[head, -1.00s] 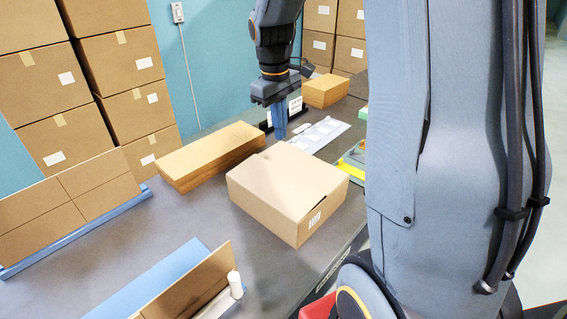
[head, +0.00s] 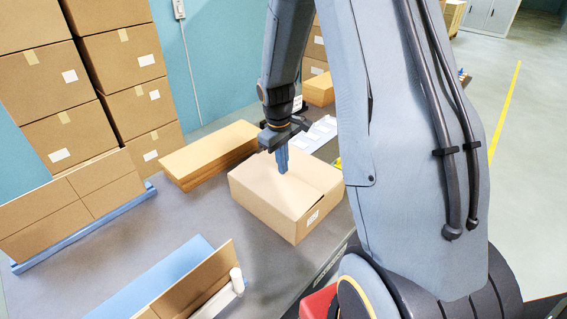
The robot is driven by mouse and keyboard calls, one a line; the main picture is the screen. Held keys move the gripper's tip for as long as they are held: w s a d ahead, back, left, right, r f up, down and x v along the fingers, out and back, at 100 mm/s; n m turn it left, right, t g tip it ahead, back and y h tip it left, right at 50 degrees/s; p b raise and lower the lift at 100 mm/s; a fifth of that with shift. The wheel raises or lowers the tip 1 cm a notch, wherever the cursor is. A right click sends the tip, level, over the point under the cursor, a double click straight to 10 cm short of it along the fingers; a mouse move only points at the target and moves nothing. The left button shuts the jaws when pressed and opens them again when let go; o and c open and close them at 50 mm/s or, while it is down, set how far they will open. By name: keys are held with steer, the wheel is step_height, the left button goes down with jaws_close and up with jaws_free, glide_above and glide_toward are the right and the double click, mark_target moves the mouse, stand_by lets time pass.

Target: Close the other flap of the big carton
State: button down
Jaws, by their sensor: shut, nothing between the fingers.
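The big carton (head: 262,205) is a tan box on the grey table, with a white label on its front right side. Its top looks mostly covered by flap panels, with a dark seam or gap near the right front edge. I cannot tell how far each flap is down. My gripper (head: 283,168) points down over the back part of the carton top, with its blue fingers together and nothing between them. I cannot tell whether the fingertips touch the cardboard. My gripper hides part of the carton's back edge.
Flat tan cardboard (head: 208,150) is stacked left of the carton. Folded cardboard stands in blue holders at left (head: 75,200) and front (head: 190,280). A smaller box (head: 319,90) and white sheets (head: 318,133) lie behind. Stacked boxes (head: 125,90) line the wall. Bare table lies left of the carton.

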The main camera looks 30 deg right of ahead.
steer(key=shift+d+f+b, duration=0.2)
steer(key=shift+f+b, duration=0.35)
steer(key=shift+f, duration=0.6)
steer(key=shift+s+f, duration=0.1)
steer(key=shift+s, duration=0.15)
steer(key=shift+w+r+p, duration=0.2)
steer(key=shift+r+p, duration=1.05)
steer(key=shift+r, duration=0.25)
step_height(320, 180, up, 12)
steer(key=b, duration=0.2)
steer(key=s+a+f+m+b, duration=0.2)
steer(key=s+a, duration=0.3)
steer(key=s, duration=0.3)
steer(key=s+a+f+m+t+y+b, duration=0.1)
steer(key=s+a+f+m, duration=0.1)
steer(key=s+a+f, duration=0.3)
steer(key=s, duration=0.3)
steer(key=shift+s+a+b, duration=0.3)
steer(key=shift+a+b, duration=0.05)
steer(key=shift+a, duration=0.05)
